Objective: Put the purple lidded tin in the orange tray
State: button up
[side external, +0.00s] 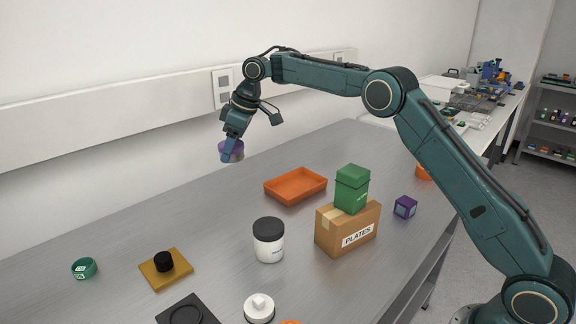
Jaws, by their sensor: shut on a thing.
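My gripper (231,153) is shut on the purple lidded tin (236,148) and holds it in the air over the far side of the bench. The blue fingers cover part of the tin. The orange tray (291,198) is a shallow rectangular tray lying on the bench, to the right of and lower in the picture than the held tin. The tray looks empty. The tin is apart from the tray.
A cardboard box marked PLATES (352,239) with a green box (351,188) on top stands right of the tray. A black-lidded white jar (269,247), a small purple cube (405,207), a brass plate with black knob (169,277) and a green ring (84,268) also stand on the bench.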

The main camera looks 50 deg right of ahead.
jog(key=n, duration=0.1)
send_over(291, 189)
jog(key=s, duration=0.1)
notch_tip(291, 189, down, 8)
jog(key=shift+y, duration=0.3)
jog(key=shift+s+d+f, duration=0.1)
jog(key=shift+d+f, duration=0.05)
jog(key=shift+f, duration=1.15)
jog(key=shift+w+d+f, duration=0.1)
jog(key=shift+d+f, duration=0.05)
jog(key=shift+f, duration=1.1)
jog(key=shift+s+d+f, duration=0.1)
jog(key=shift+d+f, duration=0.05)
jog(key=shift+f, duration=1.15)
jog(key=shift+f, duration=0.1)
jog(key=o, duration=1)
jog(key=v, duration=1.2)
